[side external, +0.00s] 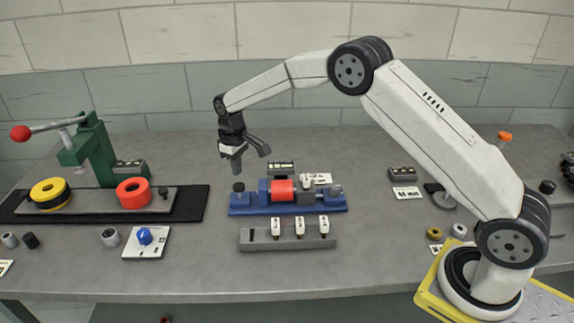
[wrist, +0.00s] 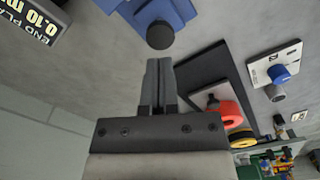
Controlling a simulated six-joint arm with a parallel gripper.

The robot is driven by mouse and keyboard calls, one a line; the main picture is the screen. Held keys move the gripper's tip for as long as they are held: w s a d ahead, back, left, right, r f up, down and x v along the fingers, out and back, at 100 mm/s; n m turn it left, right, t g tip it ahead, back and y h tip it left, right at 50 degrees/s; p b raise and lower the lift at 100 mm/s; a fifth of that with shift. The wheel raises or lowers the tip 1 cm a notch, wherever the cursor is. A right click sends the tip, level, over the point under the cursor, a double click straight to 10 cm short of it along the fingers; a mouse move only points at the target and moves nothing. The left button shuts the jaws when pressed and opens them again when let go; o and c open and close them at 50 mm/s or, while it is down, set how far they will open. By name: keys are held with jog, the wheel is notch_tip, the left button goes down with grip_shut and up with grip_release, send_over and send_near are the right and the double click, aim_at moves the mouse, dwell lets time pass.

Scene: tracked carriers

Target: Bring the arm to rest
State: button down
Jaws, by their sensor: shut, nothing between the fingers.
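My gripper (side external: 235,165) is shut and empty. It hangs above the left end of a blue fixture (side external: 262,209), over a dark knob (side external: 239,187). A red cylinder (side external: 283,190) sits in the middle of the fixture. In the wrist view the shut fingers (wrist: 158,65) point toward the blue fixture (wrist: 170,8) and its dark round knob (wrist: 160,36), apart from them in the side view.
A green press (side external: 85,150) with a red-balled lever stands at the left by a black mat (side external: 190,208) carrying orange (side external: 133,192) and yellow (side external: 48,190) rings. A grey rail (side external: 260,240) with white pieces lies in front. Small displays stand behind.

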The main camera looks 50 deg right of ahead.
jog(key=shift+s+r, duration=0.1)
jog(key=shift+s+d+r, duration=0.15)
jog(key=shift+s+r, duration=0.15)
jog(key=shift+s, duration=0.2)
jog(key=s+d+r+m+t, duration=0.1)
jog(key=s, duration=1.3)
jog(key=s+d+r+m+t, duration=0.1)
jog(key=s+m, duration=0.1)
jog(key=s, duration=1.2)
jog(key=shift+s+d+r+t, duration=0.2)
jog(key=shift+s+r+t, duration=0.1)
jog(key=shift+s+r, duration=0.1)
